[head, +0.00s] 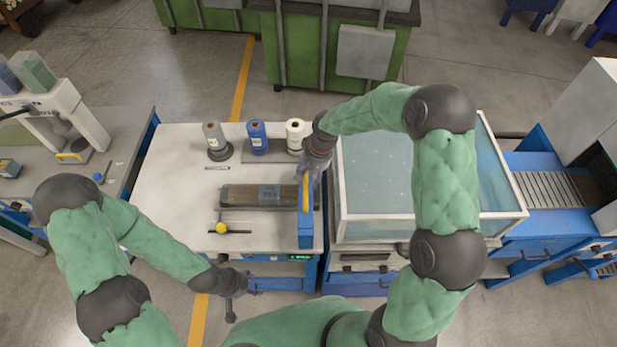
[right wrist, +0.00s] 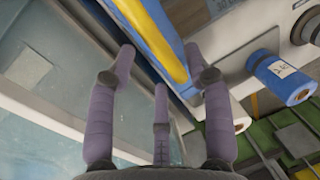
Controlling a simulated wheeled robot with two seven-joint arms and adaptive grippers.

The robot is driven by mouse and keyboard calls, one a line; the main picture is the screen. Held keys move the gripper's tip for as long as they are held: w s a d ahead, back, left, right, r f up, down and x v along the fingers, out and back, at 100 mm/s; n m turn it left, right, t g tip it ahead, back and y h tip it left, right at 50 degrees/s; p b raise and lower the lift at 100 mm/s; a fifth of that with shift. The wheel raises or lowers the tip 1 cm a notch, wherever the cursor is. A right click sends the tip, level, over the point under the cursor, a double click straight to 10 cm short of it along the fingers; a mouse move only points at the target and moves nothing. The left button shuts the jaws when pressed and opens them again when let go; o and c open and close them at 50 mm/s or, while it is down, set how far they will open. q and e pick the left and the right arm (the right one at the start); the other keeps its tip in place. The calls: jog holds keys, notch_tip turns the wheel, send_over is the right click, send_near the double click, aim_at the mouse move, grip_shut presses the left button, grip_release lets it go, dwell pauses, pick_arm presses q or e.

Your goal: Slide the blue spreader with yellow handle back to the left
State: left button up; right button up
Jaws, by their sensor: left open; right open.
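The blue spreader (head: 306,238) stands at the right end of the white worktable, beside the right end of a dark roll. Its yellow handle (head: 306,196) runs along its top. My right gripper (head: 308,178) is open over the far part of the handle and partly hides it. In the right wrist view, the yellow handle (right wrist: 158,42) lies just beyond and between the open fingertips (right wrist: 160,62); I cannot tell whether they touch it. My left gripper (head: 238,285) is open and empty off the table's near edge.
The dark roll (head: 242,196) lies across the worktable (head: 170,190). A yellow-and-black tool (head: 230,230) lies in front of it. Grey, blue (head: 257,136) and white (head: 294,133) spools stand behind. A glass-walled tank (head: 375,180) adjoins on the right. The table's left side is clear.

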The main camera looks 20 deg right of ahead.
jog(key=shift+a+f, duration=0.15)
jog(key=shift+f, duration=0.75)
